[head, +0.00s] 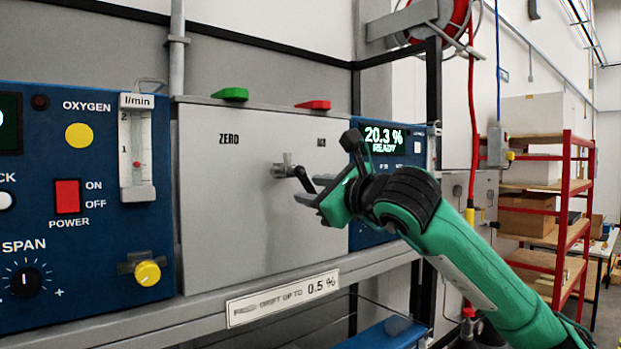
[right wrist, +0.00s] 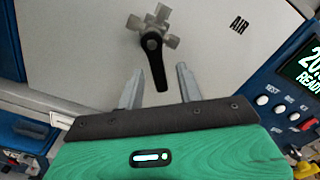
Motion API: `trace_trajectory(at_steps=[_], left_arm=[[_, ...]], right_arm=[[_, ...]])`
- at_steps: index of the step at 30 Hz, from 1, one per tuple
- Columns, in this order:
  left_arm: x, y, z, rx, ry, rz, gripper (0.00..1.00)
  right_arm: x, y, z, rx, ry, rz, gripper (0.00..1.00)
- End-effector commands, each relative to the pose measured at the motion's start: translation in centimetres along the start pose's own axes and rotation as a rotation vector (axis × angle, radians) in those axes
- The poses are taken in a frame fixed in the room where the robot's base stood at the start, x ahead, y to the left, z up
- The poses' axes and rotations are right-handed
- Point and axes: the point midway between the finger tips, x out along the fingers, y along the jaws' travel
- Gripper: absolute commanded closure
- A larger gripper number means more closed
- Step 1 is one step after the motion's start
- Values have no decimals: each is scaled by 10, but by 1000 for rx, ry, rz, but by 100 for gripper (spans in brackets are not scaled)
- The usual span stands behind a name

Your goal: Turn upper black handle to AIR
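A black handle (head: 303,180) sits on a small metal valve (head: 285,170) on the grey panel (head: 225,215). The panel is marked ZERO (head: 229,139) at left and AIR (head: 321,142) at right. In the head view the handle slants down and right. In the right wrist view the handle (right wrist: 156,62) hangs from the valve (right wrist: 151,38), its free end between my right gripper's fingertips (right wrist: 159,72). Those fingers are open, with a gap on each side of the handle. My right gripper (head: 306,193) also shows in the head view. My left gripper is out of view.
A green lever (head: 231,94) and a red lever (head: 313,105) stand on the panel's top edge. A blue oxygen unit (head: 95,235) is at left. A display unit (head: 384,138) reading 20.3 % READY is at right, partly behind my arm. A grey rail (head: 190,322) runs below.

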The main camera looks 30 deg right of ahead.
Motion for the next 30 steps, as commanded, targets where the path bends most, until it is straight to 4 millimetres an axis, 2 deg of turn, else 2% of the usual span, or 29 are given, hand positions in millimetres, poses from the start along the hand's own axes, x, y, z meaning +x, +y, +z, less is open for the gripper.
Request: trace_trajectory(at_steps=[5, 13, 14, 19, 30], left_arm=[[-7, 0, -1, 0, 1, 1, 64], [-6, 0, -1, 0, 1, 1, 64], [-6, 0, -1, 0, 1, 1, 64], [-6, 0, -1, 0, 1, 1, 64], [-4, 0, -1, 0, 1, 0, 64]], right_arm=[[12, 0, 0, -1, 0, 0, 64], [14, 0, 0, -1, 0, 0, 64], [14, 0, 0, -1, 0, 0, 66], [14, 0, 0, -1, 0, 0, 99], [14, -1, 0, -36, -1, -1, 100]])
